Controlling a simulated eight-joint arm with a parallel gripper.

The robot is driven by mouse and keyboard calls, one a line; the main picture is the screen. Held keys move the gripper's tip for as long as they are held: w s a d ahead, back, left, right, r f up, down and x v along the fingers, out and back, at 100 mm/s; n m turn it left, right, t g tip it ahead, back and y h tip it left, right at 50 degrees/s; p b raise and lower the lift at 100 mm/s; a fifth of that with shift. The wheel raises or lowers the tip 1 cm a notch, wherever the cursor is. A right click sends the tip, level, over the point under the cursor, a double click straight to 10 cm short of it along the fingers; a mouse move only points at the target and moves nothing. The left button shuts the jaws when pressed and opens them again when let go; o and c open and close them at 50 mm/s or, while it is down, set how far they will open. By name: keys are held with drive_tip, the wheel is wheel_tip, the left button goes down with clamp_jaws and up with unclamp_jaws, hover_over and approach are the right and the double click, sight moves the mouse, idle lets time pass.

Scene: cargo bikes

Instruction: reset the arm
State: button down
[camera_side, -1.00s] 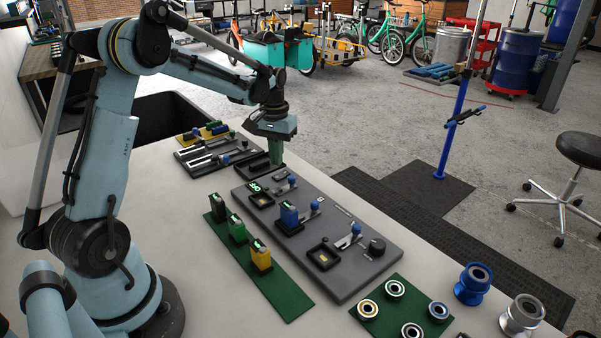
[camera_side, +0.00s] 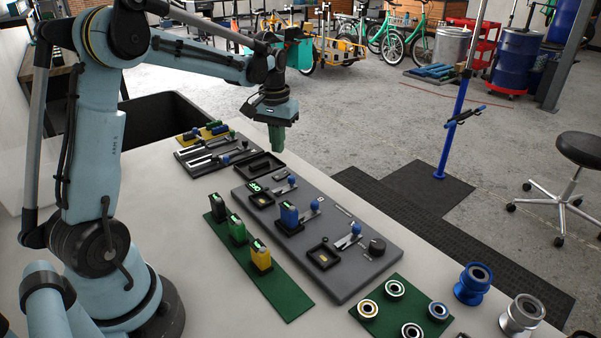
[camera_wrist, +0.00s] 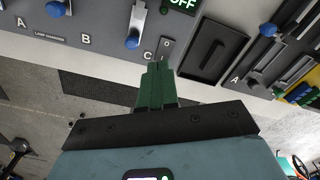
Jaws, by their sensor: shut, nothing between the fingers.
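My gripper (camera_side: 277,139) is shut and empty, with green fingers pointing down. It hangs in the air above the far end of the bench, above the small black tray (camera_side: 260,164). In the wrist view my shut gripper (camera_wrist: 158,68) shows in front of a grey panel with blue knobs, the letters A, B and C and a green OFF display.
The grey panel (camera_side: 372,268) carries a blue block (camera_side: 289,215) and levers. A green strip (camera_side: 284,298) holds black, green and yellow blocks. A slotted fixture (camera_side: 206,160) lies at the far left. A green board (camera_side: 385,325) with rings and a blue spool (camera_side: 473,284) are at the front.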

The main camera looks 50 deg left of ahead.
drive_tip(key=s+d+r+m+t, duration=0.1)
drive_tip(key=s+d+m+t, duration=0.1)
drive_tip(key=s+d, duration=0.4)
drive_tip(key=s+d+r+m+t, duration=0.2)
drive_tip(key=s+d, duration=0.4)
drive_tip(key=d, duration=0.5)
drive_tip(key=m+t, duration=0.1)
drive_tip(key=t, duration=0.1)
drive_tip(key=shift+s+d+r+m+t, duration=0.15)
drive_tip(key=shift+s+d+m+t, duration=0.15)
drive_tip(key=shift+d+t, duration=0.1)
